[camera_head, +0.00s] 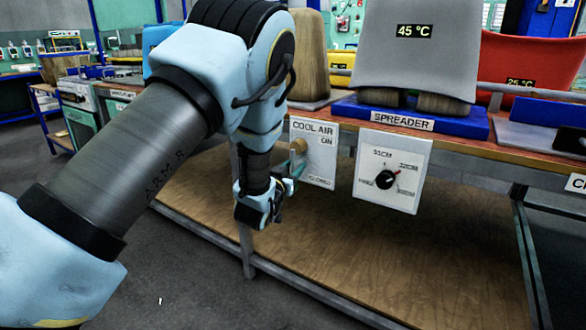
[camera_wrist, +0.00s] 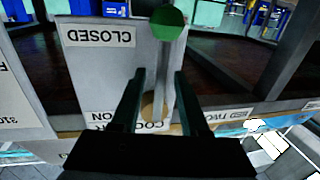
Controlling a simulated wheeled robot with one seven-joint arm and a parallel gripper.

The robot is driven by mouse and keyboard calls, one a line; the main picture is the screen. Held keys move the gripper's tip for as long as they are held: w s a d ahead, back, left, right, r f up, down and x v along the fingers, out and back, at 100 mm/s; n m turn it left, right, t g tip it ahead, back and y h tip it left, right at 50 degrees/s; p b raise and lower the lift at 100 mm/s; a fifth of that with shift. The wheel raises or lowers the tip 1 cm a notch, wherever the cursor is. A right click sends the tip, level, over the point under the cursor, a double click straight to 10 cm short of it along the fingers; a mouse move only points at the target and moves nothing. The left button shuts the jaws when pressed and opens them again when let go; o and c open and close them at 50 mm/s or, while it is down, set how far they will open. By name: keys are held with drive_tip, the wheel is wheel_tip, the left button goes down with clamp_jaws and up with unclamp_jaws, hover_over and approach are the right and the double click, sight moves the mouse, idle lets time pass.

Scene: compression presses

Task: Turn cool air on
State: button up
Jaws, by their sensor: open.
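The cool air panel (camera_head: 321,155) hangs on the bench front, with COOL AIR and ON near its top and CLOSED near its bottom. Its brass pivot (camera_head: 298,146) shows at the panel's left side. In the wrist view, which is upside down, a grey lever (camera_wrist: 165,55) runs from the brass pivot (camera_wrist: 153,107) to a green ball (camera_wrist: 167,20) beside the CLOSED label (camera_wrist: 99,36). My gripper (camera_wrist: 159,73) is open, with one finger on each side of the lever in this view. Whether a finger touches it cannot be told. In the head view my gripper (camera_head: 287,190) is low beside the panel, partly hiding the lever.
A white dial panel (camera_head: 392,171) with a black knob hangs just right of the cool air panel. Above are the blue SPREADER base (camera_head: 410,118) and a grey press block (camera_head: 415,55). A wooden lower shelf (camera_head: 370,250) and metal legs lie below; the shelf is clear.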

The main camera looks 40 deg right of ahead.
clamp_jaws()
idle(0.3)
idle(1.1)
